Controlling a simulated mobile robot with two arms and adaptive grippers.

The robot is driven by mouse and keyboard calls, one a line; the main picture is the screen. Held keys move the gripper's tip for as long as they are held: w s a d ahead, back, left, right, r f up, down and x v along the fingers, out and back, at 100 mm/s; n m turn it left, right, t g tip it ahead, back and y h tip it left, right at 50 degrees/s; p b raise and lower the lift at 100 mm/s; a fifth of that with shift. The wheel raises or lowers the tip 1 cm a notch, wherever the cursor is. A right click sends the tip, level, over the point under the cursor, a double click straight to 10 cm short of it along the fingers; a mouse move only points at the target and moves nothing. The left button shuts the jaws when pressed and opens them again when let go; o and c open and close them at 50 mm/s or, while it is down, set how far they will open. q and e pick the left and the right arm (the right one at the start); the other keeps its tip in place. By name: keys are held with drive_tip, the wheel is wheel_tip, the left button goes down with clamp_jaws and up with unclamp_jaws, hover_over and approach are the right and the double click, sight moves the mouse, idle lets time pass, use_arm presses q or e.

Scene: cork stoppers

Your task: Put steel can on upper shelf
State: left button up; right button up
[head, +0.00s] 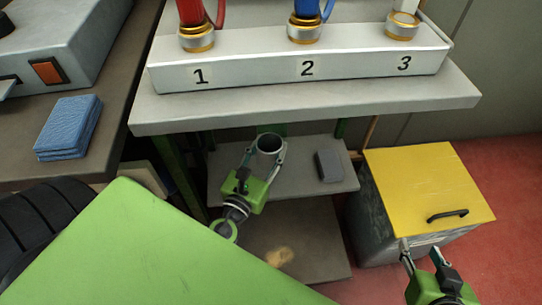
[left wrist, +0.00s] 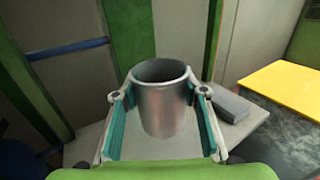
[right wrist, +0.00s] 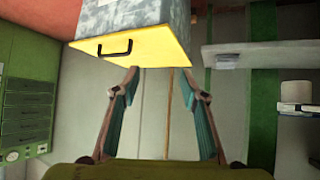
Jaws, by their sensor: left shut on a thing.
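The steel can (head: 269,158) is a grey, open-topped cylinder, upright over the upper shelf (head: 300,183) below the worktop. My left gripper (head: 268,143) is shut around its sides. In the left wrist view the can (left wrist: 163,108) stands between the two teal-padded fingers, its mouth facing up. The can's base is partly hidden, so I cannot tell whether it touches the shelf. My right gripper (head: 421,246) is open and empty in front of the yellow-topped box; its spread fingers also show in the right wrist view (right wrist: 159,78).
A dark grey block (head: 328,166) lies on the upper shelf, right of the can. A lower shelf (head: 325,262) carries a tan smudge or object. The yellow-topped box (head: 425,180) stands at right. The worktop (head: 300,104) overhangs the shelves. Green posts stand beside them.

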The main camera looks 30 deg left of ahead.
sight(270, 149)
use_arm(q)
drive_tip(key=w+f+b, duration=0.1)
drive_tip(key=f, duration=0.1)
drive_tip(key=w+a+f+b, duration=0.1)
drive_tip(key=w+f, duration=0.1)
drive_tip(key=shift+a, duration=0.1)
drive_tip(key=shift+w+f, duration=0.1)
use_arm(e)
drive_tip(key=w+a+r+t+y, duration=0.25)
drive_tip(key=w+r+t, duration=0.4)
drive_tip(key=r, duration=0.45)
use_arm(q)
drive_tip(key=shift+w+a+f+b, duration=0.1)
drive_tip(key=shift+w+f+b, duration=0.1)
drive_tip(key=shift+f+b, duration=1.05)
drive_tip(key=shift+f, duration=0.4)
use_arm(e)
wheel_tip(270, 149, up, 12)
drive_tip(key=s+a+t+y, duration=0.1)
drive_tip(key=s+t+y, duration=0.1)
drive_tip(key=t, duration=0.4)
drive_tip(key=shift+s+a+r+n, duration=0.15)
drive_tip(key=shift+s+a+n, duration=0.15)
drive_tip(key=shift+s, duration=0.15)
drive_tip(key=shift+t, duration=0.25)
